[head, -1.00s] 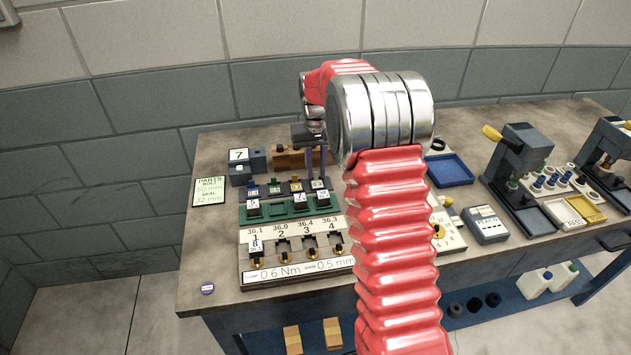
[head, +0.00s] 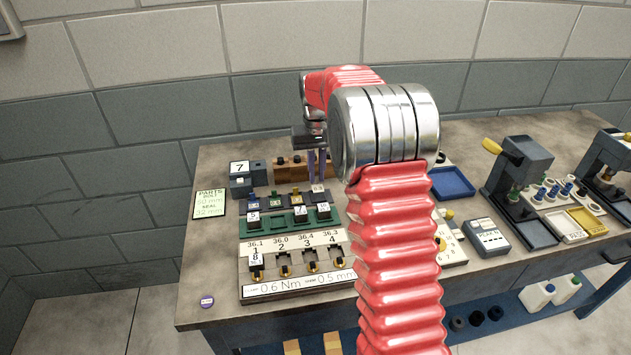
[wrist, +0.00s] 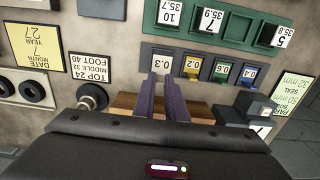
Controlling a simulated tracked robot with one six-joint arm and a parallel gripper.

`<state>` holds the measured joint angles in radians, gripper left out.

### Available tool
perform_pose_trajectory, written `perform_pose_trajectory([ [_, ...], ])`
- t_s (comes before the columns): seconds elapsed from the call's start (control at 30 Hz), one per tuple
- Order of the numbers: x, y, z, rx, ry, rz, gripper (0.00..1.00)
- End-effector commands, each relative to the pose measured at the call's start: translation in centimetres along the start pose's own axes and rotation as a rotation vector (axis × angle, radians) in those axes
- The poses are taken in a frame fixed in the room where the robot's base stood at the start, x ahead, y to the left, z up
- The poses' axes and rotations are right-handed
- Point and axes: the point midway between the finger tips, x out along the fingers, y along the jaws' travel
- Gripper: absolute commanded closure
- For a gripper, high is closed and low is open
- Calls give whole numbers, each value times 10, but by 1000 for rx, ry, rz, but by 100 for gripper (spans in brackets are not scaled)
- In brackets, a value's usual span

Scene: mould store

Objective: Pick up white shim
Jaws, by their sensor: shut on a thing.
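The white shim (wrist: 161,64), marked 0.3, is at the end of the shim row, in line with the tips of my gripper. My gripper (wrist: 162,82) is shut on it, with a purple finger on either side. In the head view the gripper (head: 318,178) points down at the right end of the row, and the white shim (head: 318,188) shows at its tips. It appears slightly above the other shims; the gap beneath is hard to see. Yellow (wrist: 192,67), green (wrist: 221,71) and blue (wrist: 249,74) shims stand beside it.
A green tray (head: 270,226) with numbered pieces lies in front of the shims. A numbered mould board (head: 295,288) is nearer the bench edge. A wooden block (head: 290,168) stands behind. A blue tray (head: 452,182) and presses (head: 515,185) are to the right.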

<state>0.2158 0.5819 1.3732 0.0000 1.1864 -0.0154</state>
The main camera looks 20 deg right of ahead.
Motion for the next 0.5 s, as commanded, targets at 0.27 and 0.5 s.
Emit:
perform_pose_trajectory([
  [0.27,-49,0,-1,0,3,0,100],
  [0.5,-66,0,0,0,0,0,100],
])
